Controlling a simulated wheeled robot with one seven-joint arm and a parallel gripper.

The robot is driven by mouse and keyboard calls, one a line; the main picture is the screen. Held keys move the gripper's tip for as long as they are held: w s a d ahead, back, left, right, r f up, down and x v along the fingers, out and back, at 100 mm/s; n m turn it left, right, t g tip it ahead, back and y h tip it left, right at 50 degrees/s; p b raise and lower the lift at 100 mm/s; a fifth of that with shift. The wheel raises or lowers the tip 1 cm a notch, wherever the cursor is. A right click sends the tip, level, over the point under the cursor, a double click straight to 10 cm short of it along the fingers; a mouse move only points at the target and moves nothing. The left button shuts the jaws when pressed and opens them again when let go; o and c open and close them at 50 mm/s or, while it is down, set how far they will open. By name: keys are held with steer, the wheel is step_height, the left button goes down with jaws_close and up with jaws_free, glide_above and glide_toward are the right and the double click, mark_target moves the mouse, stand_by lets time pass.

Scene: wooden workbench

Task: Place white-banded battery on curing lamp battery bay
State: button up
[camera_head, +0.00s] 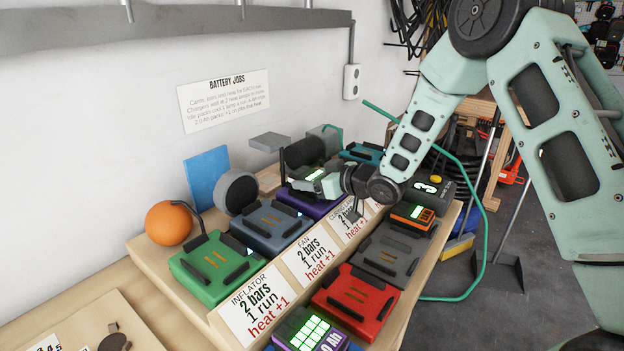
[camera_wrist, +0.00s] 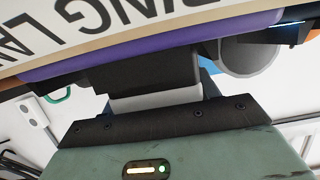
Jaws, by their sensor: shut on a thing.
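My gripper (camera_head: 322,184) is at the purple curing lamp bay (camera_head: 303,205), in the back row of the bench. It is shut on the white-banded battery (camera_head: 313,175), a dark pack with a lit green display. In the wrist view, the battery's pale band (camera_wrist: 155,101) shows just past the dark jaws, with its black body beyond. The purple bay edge (camera_wrist: 130,55) runs close along that body. Whether the battery touches or sits in the bay cannot be told; the gripper hides much of it.
The blue-grey fan bay (camera_head: 272,230) and green inflator bay (camera_head: 215,262) stand left, bare. A red bay (camera_head: 374,310) and grey bay (camera_head: 390,255) are in front. An orange battery (camera_head: 411,214) is to the right. An orange ball (camera_head: 169,223) and grey cylinder (camera_head: 237,190) stand behind.

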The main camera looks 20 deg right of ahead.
steer(key=o, duration=1.2)
steer(key=shift+f, duration=0.1)
steer(key=shift+o, duration=0.2)
